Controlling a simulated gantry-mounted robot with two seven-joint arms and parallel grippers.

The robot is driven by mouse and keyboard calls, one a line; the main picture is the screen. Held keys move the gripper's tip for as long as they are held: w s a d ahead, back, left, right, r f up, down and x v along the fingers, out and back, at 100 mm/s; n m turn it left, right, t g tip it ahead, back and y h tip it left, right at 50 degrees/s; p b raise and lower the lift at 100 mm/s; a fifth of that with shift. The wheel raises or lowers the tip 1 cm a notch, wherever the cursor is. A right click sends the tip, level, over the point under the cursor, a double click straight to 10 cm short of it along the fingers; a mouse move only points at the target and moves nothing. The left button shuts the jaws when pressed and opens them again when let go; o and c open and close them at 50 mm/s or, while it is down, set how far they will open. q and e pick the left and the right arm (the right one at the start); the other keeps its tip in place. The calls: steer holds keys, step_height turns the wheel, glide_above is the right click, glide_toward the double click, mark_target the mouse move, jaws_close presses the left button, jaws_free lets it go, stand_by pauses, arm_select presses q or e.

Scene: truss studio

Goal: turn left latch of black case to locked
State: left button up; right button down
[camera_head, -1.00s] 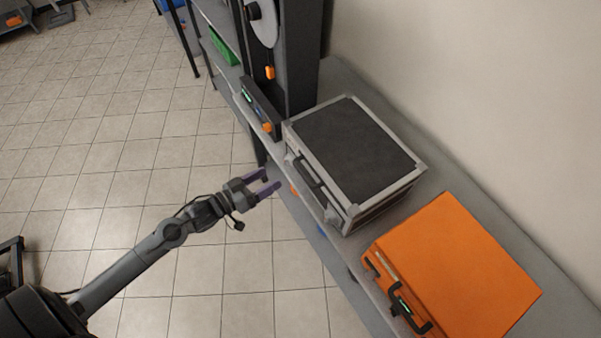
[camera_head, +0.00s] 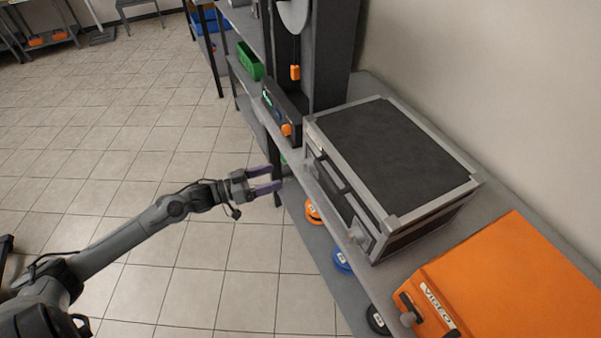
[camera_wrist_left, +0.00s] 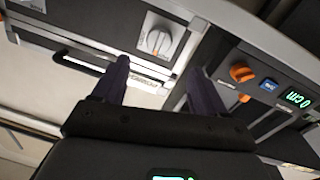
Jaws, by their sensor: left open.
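The black case (camera_head: 390,150) with metal edges sits on the shelf, its lid shut. Its front, with a handle (camera_head: 332,176), faces my left arm. One latch, a grey knob (camera_head: 360,234), shows at the near end of that front. The left latch (camera_wrist_left: 157,41), a pale round knob on a square plate, shows in the left wrist view; its slot looks roughly upright there. My left gripper (camera_head: 274,179) is open and empty, in front of the case's far end and apart from it. In the left wrist view its purple fingers (camera_wrist_left: 160,72) point toward the latch without touching it.
A device with an orange knob (camera_wrist_left: 241,73) and a lit display stands beside the case. An orange case (camera_head: 510,285) lies at the near end of the shelf. Round orange and blue items (camera_head: 342,261) sit on the lower shelf. The floor on the left is clear.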

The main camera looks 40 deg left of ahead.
mark_target(307, 166)
arm_select(q)
steer(key=b+x, duration=0.2)
steer(key=x, duration=0.8)
steer(key=shift+b, duration=0.4)
steer(key=shift+c, duration=0.4)
steer(key=c, duration=1)
